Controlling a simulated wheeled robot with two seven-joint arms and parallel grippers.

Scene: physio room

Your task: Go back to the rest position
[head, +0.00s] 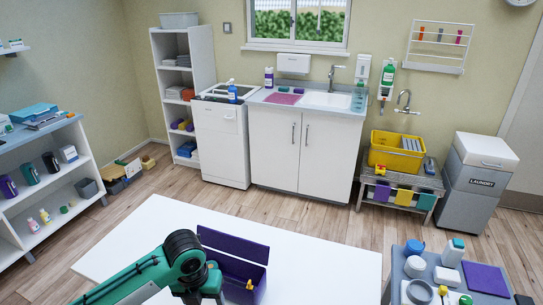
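My green and black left arm (150,268) comes in from the lower left over the white table (315,265). It bends at a dark joint and runs down to the bottom edge, where its end is cut off. I cannot see the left gripper's fingers. My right arm and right gripper are not in view. An open purple box (235,247) stands on the table just right of my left arm, which hides part of it. A small yellow thing (250,285) shows at the box's front.
A grey cart (397,262) with bowls, bottles and a purple pad stands at the right. A white shelf unit (85,165) is at the left. A sink cabinet (305,150), low bench (400,180) and laundry bin (477,180) line the back wall. Wooden floor lies clear between.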

